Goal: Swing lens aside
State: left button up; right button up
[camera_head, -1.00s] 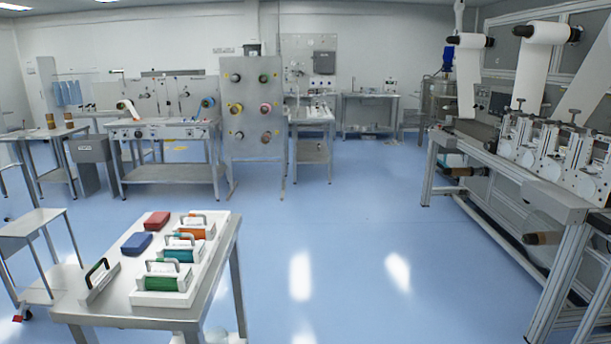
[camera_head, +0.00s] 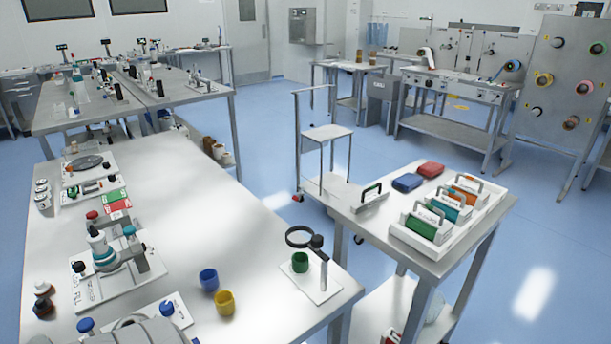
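A round magnifying lens (camera_head: 300,237) in a dark ring is in the head view, near the right end of the white table. A dark joint (camera_head: 317,242) links it to an upright post (camera_head: 324,274) on a white base plate (camera_head: 318,292). A small green cup (camera_head: 300,263) stands on the plate below the lens; the lens appears over it. Neither of my grippers can be made out in the head view.
On the white table (camera_head: 225,235), a blue cup (camera_head: 208,280) and a yellow cup (camera_head: 224,303) stand left of the lens stand. A microscope-like device (camera_head: 104,250) is farther left. A side table to the right holds a white tray (camera_head: 446,240) of handled blocks.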

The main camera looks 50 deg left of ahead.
aim_at(316, 242)
jog(key=u, duration=1.5)
